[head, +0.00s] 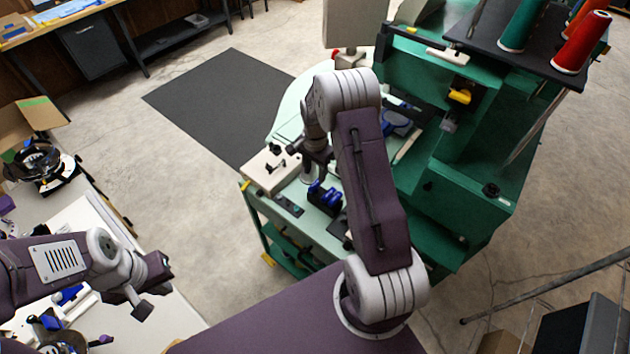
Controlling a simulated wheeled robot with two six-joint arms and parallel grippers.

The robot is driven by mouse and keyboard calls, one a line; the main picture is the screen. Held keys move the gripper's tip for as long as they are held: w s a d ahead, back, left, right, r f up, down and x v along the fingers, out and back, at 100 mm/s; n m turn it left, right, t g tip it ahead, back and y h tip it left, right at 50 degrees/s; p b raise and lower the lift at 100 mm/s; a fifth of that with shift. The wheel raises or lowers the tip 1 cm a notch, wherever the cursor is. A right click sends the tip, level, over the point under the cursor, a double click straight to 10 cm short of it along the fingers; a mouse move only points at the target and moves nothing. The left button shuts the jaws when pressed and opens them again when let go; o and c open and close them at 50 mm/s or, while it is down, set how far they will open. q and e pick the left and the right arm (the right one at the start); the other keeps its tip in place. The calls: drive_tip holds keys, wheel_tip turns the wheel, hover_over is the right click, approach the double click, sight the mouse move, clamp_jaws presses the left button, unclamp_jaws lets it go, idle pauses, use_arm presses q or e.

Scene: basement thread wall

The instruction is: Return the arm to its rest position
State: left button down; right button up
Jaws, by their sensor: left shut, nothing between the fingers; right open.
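My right arm rises from the purple body at the bottom centre, bends at the top and reaches down over the pale green table of the green machine. Its gripper (314,180) is open over that table, next to a blue part (326,197); the arm partly hides its fingers, and I cannot tell if they touch anything. My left arm comes in from the left edge, low over a white table. Its gripper (142,311) is shut and empty, pointing down near that table's right edge.
The green machine (470,180) stands close on the right, with green and red thread spools (581,42) on top. The white table (165,325) at lower left holds parts. A dark mat (215,105) lies on open floor. A metal bar (545,288) crosses at lower right.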

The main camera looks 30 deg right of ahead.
wheel_tip(320, 180, up, 4)
idle(0.4)
drive_tip(key=s+a+r+n+t, duration=0.1)
drive_tip(key=s+a+r+n, duration=0.35)
drive_tip(key=a+r, duration=0.4)
drive_tip(key=s+a+f+n, duration=0.1)
drive_tip(key=s+n, duration=0.3)
drive_tip(key=s, duration=0.3)
drive_tip(key=s+a+f+n, duration=0.1)
drive_tip(key=s+f+n, duration=0.1)
drive_tip(key=s+n, duration=0.3)
drive_tip(key=shift+s+a+f+b, duration=0.3)
drive_tip(key=shift+s+b, duration=0.05)
drive_tip(key=shift+s, duration=0.55)
